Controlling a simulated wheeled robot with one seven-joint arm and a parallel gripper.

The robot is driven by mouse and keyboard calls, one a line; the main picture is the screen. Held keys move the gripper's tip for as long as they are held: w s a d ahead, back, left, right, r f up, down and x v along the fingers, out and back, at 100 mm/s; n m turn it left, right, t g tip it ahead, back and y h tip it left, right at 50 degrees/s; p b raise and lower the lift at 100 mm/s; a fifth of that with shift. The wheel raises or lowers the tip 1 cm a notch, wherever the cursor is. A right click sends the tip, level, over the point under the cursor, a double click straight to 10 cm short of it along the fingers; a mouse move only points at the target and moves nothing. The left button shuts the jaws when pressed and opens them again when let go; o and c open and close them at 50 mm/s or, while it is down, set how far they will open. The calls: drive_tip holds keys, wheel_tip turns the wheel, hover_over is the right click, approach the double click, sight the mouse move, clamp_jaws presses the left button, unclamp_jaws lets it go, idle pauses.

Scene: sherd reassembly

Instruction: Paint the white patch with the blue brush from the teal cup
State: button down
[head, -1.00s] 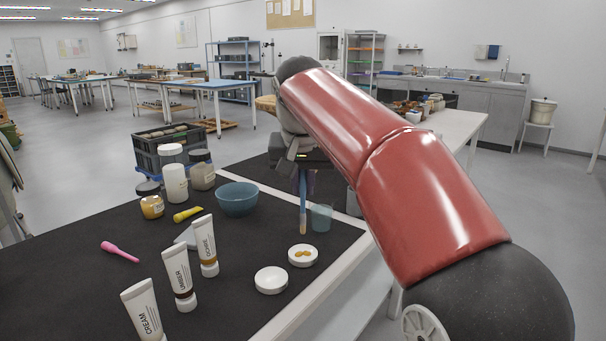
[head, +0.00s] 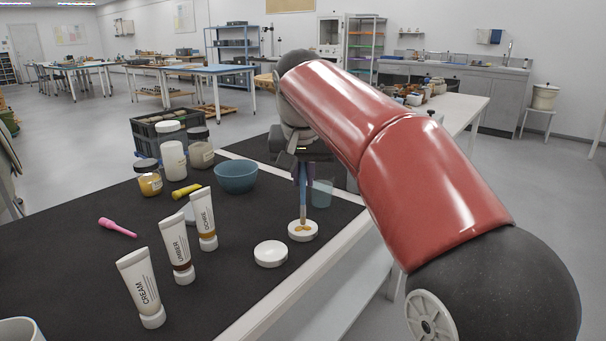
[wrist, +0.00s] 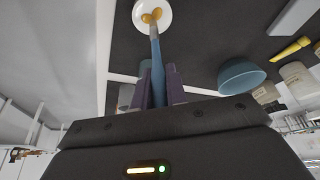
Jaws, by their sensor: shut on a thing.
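My gripper (head: 300,172) is shut on the blue brush (head: 303,208), which points down. The brush also shows between the fingers in the wrist view (wrist: 157,70). Its tip is over the small white dish (head: 303,233) with ochre paint, and appears to touch the paint (wrist: 150,17). The teal cup (head: 321,193) stands just behind and right of the brush, with no brush seen in it. A whitish piece (head: 188,211) lies partly hidden behind the tubes; I cannot tell whether it bears the white patch.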

drive_tip(key=shift+f, duration=0.4)
idle(0.5)
idle(0.3)
drive_tip(key=shift+s+a, duration=0.2)
drive_tip(key=shift+s, duration=0.2)
drive_tip(key=shift+f, duration=0.1)
idle(0.4)
wheel_tip(320, 180, up, 3)
drive_tip(key=p, duration=0.2)
drive_tip(key=shift+p, duration=0.35)
drive_tip(key=shift+r, duration=1.05)
